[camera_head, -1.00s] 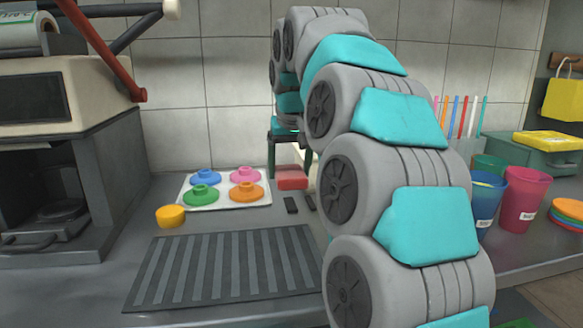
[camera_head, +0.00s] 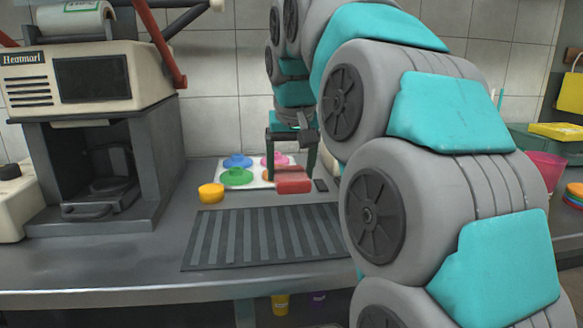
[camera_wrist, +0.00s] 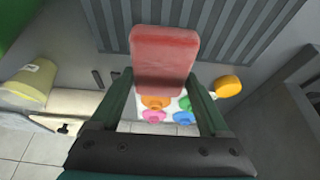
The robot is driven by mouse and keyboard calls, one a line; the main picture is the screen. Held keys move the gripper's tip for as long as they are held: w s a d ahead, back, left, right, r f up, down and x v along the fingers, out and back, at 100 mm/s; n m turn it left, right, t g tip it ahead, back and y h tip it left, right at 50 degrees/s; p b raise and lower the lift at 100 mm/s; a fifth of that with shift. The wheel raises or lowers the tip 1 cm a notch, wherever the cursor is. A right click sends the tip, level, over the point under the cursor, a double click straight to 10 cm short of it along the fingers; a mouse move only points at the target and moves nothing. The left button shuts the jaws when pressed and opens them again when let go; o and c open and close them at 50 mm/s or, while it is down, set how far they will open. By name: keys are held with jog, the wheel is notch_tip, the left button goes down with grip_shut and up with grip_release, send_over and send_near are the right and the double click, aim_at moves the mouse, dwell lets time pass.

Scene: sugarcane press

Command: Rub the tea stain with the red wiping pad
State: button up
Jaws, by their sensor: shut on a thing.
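The red wiping pad (camera_head: 294,183) is held between the fingers of my gripper (camera_head: 293,168). In the wrist view the pad (camera_wrist: 166,52) sticks out past both fingertips of my gripper (camera_wrist: 161,78). In the head view it overlaps the front right of a white tray, near the orange lid. I cannot tell whether it touches the counter (camera_head: 160,258). No tea stain can be made out in either view; my arm hides part of the counter at the right.
The white tray (camera_head: 222,172) carries several coloured lids. A yellow round piece (camera_head: 211,193) sits left of it. A ribbed dark mat (camera_head: 265,234) lies in front. A dark machine (camera_head: 92,140) stands at the left. A pink cup (camera_head: 545,167) stands at the right, partly hidden.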

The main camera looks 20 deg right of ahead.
jog(key=o, duration=1.1)
jog(key=c, duration=0.6)
jog(key=shift+o, duration=0.2)
